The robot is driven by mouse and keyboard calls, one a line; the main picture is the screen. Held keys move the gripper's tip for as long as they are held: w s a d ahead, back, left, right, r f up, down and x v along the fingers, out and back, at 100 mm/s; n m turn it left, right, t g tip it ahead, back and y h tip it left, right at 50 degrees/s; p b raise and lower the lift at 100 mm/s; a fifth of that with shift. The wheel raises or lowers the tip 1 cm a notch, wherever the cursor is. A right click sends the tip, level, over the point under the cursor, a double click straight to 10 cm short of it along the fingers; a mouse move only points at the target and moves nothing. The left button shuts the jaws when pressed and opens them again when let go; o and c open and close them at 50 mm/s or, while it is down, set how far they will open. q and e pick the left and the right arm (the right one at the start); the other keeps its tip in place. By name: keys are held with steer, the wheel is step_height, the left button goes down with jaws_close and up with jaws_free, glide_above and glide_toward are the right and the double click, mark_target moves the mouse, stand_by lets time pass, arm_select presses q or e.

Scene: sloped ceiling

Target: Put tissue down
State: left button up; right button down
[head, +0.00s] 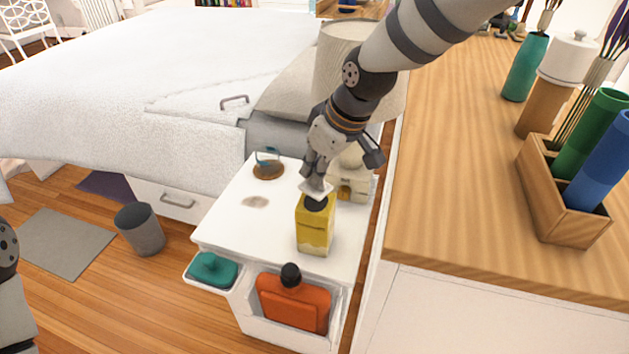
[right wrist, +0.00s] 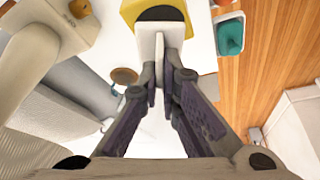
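A yellow tissue box (head: 315,232) with a dark round opening on top stands on the white nightstand (head: 228,228). My right gripper (head: 316,184) points down just above the box. Its fingers are closed on a white tissue (head: 327,188), which shows at the fingertips over the box opening. In the right wrist view the gripper (right wrist: 160,80) has the white tissue (right wrist: 150,42) between its fingers, with the yellow box (right wrist: 130,12) beyond. I cannot tell whether the tissue still touches the box. My left gripper is out of view.
A stone-coloured house-like ornament (head: 357,184) and a lamp (head: 341,60) stand close behind the box. A small round wooden-based object (head: 268,168) sits at the back left. An orange bottle (head: 294,302) is in the front compartment, a teal item (head: 212,270) on a side tray. The nightstand's left part is mostly clear.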

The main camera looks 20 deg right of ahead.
mark_target(317, 189)
step_height(317, 189, down, 3)
steer(key=shift+f, duration=0.1)
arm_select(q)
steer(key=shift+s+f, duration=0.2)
arm_select(e)
steer(key=shift+s+f, duration=0.25)
steer(key=shift+f, duration=0.35)
steer(key=c, duration=1.8)
jaws_free()
steer(key=shift+f, duration=0.1)
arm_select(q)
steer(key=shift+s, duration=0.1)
arm_select(e)
steer(key=shift+w, duration=0.1)
